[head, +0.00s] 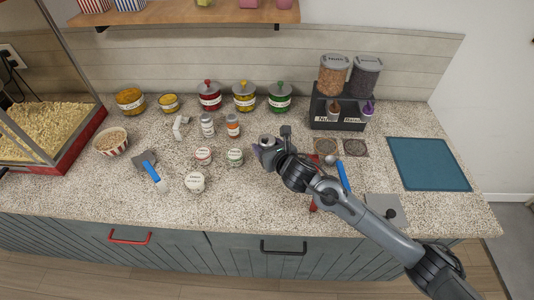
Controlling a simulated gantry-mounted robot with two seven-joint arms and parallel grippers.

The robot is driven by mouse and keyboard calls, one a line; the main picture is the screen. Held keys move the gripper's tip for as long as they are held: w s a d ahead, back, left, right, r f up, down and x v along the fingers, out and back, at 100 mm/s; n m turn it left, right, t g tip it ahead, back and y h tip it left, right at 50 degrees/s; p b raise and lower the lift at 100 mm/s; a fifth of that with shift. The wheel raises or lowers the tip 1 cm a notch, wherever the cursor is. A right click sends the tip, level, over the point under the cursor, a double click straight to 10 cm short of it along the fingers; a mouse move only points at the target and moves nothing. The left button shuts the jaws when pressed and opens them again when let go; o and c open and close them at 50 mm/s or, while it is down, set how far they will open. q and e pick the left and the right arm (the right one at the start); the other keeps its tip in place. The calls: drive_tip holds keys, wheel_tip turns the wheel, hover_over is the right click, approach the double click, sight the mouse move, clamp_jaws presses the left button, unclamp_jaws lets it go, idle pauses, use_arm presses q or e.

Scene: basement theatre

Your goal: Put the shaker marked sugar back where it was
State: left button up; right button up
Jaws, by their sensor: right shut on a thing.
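My right gripper (264,151) is above the middle of the counter, shut on a small container with a grey top (266,141). It looks like a shaker, but the gripper hides most of it and I cannot read its label. To its left two shakers stand upright side by side: one with a pale top (207,125) and one with orange-brown contents (232,126). Their labels are too small to read. My left gripper is not in view.
Small labelled tubs (235,157) stand just left of my gripper, with lidded jars (244,96) behind. A dispenser rack (337,107) and a blue mat (429,163) are to the right. A scoop with a blue handle (153,172) lies at left. The front left counter is clear.

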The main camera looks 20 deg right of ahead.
drive_tip(key=shift+f+p, duration=0.5)
drive_tip(key=shift+f, duration=1.55)
drive_tip(key=shift+f, duration=0.15)
drive_tip(key=o, duration=1.1)
